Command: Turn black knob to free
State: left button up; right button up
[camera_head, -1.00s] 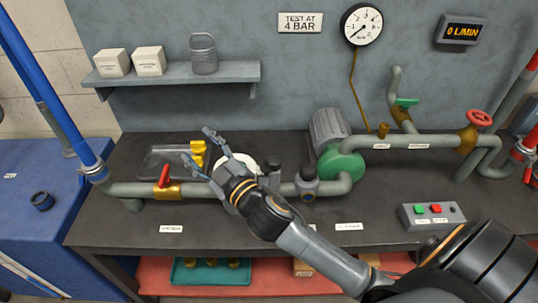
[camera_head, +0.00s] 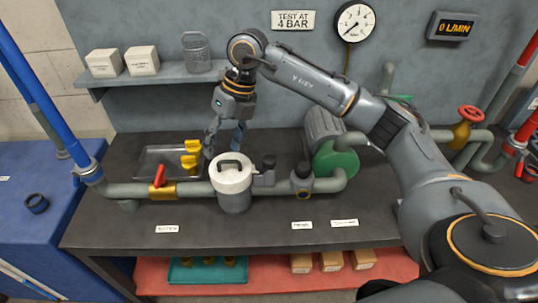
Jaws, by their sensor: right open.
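My right gripper (camera_head: 224,146) hangs fingers-down behind and above the white-lidded canister (camera_head: 234,190), left of both knobs. Its fingers are spread and nothing is visible between them. My left gripper is out of view.
A red-handled brass valve (camera_head: 161,188) sits on the pipe. A shelf (camera_head: 155,78) is above; the bench front is mostly clear.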

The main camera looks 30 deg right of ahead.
aim_at(269, 158)
jog(key=d+r+m+h, duration=0.2)
jog(key=d+r+h, duration=0.2)
jog(key=d, duration=0.7)
jog(key=shift+g, duration=0.3)
jog(key=f, duration=0.4)
jog(key=f+p, duration=0.1)
jog(key=f, duration=0.4)
jog(key=d+f+p, duration=0.1)
jog(key=f, duration=0.4)
jog(key=shift+s+f, duration=0.1)
jog(key=shift+s, duration=0.15)
jog(key=shift+c, duration=0.2)
jog(key=c, duration=1.1)
